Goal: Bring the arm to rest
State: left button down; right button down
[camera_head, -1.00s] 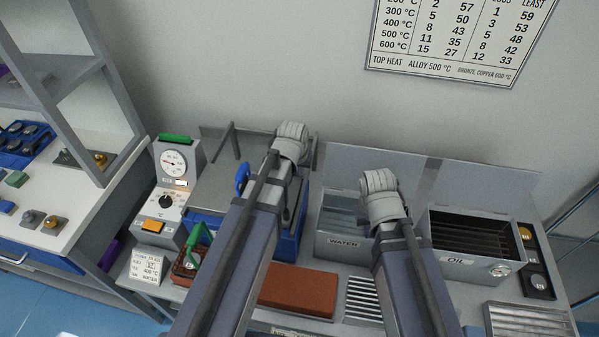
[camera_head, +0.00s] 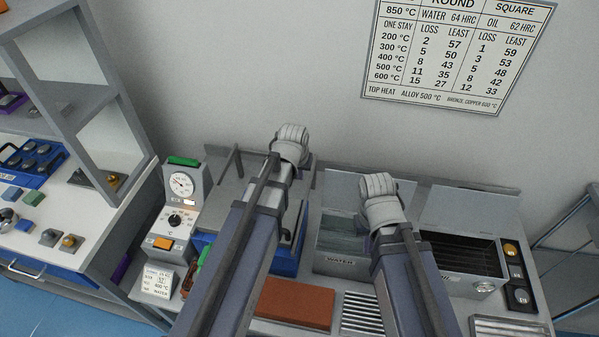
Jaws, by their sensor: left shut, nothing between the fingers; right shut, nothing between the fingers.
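My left arm (camera_head: 245,230) reaches up from the bottom of the picture. The fingers of both grippers are hidden behind the wrists. I see nothing held at either wrist.
A gauge unit (camera_head: 181,205) stands at the left of the bench. A red-brown block (camera_head: 297,303) lies between my arms. A black-slatted oil tank (camera_head: 462,255) is at the right. A white shelf bench (camera_head: 60,235) is at the far left. A chart (camera_head: 458,50) hangs on the wall.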

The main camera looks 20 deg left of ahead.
pick_arm(q)
jog(key=s+d+m+g, duration=0.2)
jog(key=s+d, duration=0.3)
jog(key=s, duration=0.4)
jog(key=s+d+f+m+g+y, duration=0.1)
jog(key=s+d+m+g, duration=0.1)
jog(key=s+d, duration=0.4)
jog(key=s, duration=0.3)
jog(key=shift+f, duration=0.1)
